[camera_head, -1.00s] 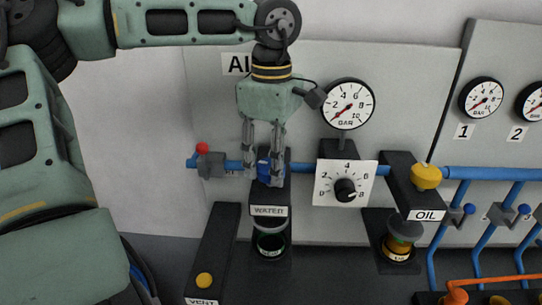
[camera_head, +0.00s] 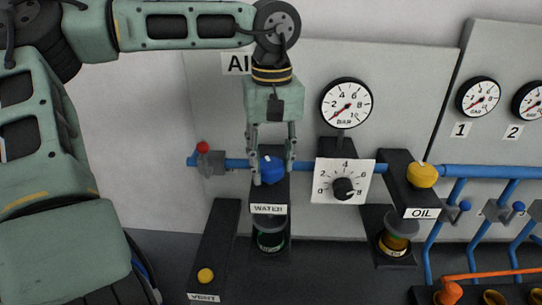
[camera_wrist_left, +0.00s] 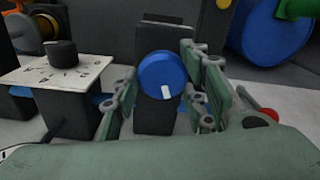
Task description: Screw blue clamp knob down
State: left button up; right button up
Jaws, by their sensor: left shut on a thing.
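The blue clamp knob (camera_head: 271,170), round with a white mark, sits on top of the black block labelled WATER (camera_head: 268,210). It also shows in the left wrist view (camera_wrist_left: 162,72), with the white mark pointing toward my gripper. My left gripper (camera_head: 271,168) points down from above, with one finger on each side of the knob, shut on it. In the left wrist view the fingers (camera_wrist_left: 160,95) flank the knob. A round container (camera_head: 270,238) stands under the WATER block. My right gripper is not in view.
A dial plate (camera_head: 329,190) with a black knob and a pressure gauge (camera_head: 346,103) stand to the right. Further right is the OIL clamp's yellow knob (camera_head: 421,174). A red-knobbed valve (camera_head: 203,147) on the blue pipe is to the left, above the VENT block (camera_head: 212,255).

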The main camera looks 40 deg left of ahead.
aim_at(273, 164)
pick_arm(q)
jog(key=shift+r+m+p, duration=0.1)
jog(key=shift+m+p, duration=0.2)
jog(key=shift+m, duration=2)
jog(key=o, duration=1.1)
jog(key=shift+w+d, duration=0.1)
jog(key=shift+d, duration=0.05)
notch_tip(273, 164, up, 12)
